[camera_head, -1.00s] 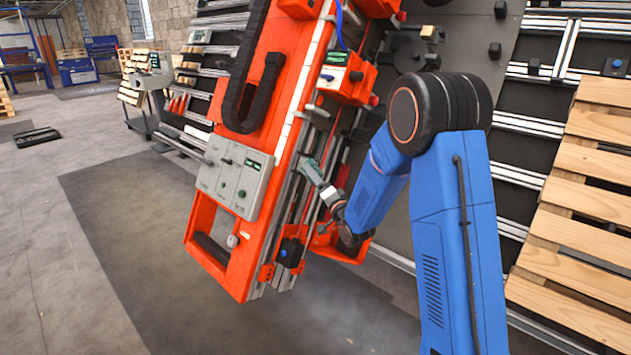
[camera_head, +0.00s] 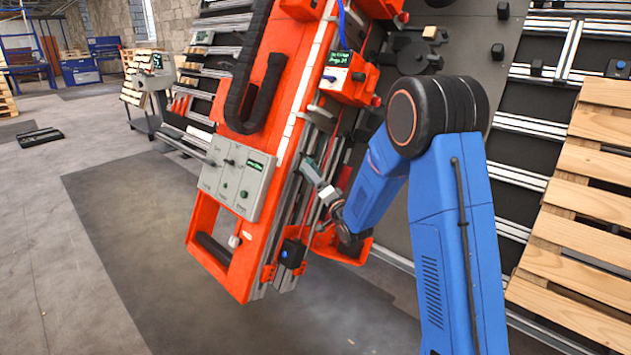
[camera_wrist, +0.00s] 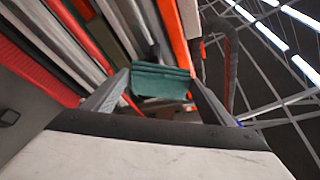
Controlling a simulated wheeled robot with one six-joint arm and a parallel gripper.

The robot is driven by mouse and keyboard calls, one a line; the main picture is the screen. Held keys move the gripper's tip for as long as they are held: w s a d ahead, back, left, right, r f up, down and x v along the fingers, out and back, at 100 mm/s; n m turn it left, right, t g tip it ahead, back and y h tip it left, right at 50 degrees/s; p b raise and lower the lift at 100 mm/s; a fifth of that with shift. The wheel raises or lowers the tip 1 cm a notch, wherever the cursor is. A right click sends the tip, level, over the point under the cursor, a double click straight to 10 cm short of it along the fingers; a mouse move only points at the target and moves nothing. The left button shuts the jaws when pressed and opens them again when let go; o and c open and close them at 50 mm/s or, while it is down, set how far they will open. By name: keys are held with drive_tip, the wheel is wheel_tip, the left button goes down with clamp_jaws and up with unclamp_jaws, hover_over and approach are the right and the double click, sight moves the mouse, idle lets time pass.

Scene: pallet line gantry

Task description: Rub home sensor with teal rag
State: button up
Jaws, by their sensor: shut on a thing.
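My gripper (camera_head: 326,193) is shut on the teal rag (camera_wrist: 160,81), which is folded between the two fingertips in the wrist view. In the head view the rag (camera_head: 309,168) is a small dark green patch beside the grey rails of the orange gantry beam. A small dark part (camera_wrist: 155,54) stands just beyond the rag in the wrist view; whether they touch is not clear. No part carries a readable home sensor label.
The tilted orange beam (camera_head: 240,265) carries a grey control panel (camera_head: 236,178) left of my gripper. An orange box with a small display (camera_head: 347,77) is above it. Wooden pallet slats (camera_head: 580,210) stand at the right. The floor at the left is largely open.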

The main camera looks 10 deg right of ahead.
drive_tip(key=shift+w+a, duration=0.2)
drive_tip(key=shift+w, duration=0.05)
drive_tip(key=shift+w+d, duration=0.6)
drive_tip(key=shift+d, duration=0.25)
drive_tip(key=shift+w+d, duration=0.65)
drive_tip(key=shift+d, duration=0.25)
drive_tip(key=shift+w+d, duration=0.6)
drive_tip(key=shift+d, duration=0.25)
drive_tip(key=s+a, duration=0.3)
drive_tip(key=a, duration=0.2)
drive_tip(key=shift+s, duration=0.4)
drive_tip(key=shift+s+d, duration=0.55)
drive_tip(key=shift+s, duration=0.25)
drive_tip(key=shift+s+d, duration=0.6)
drive_tip(key=shift+s, duration=0.25)
drive_tip(key=shift+s+d, duration=0.55)
drive_tip(key=shift+s, duration=0.25)
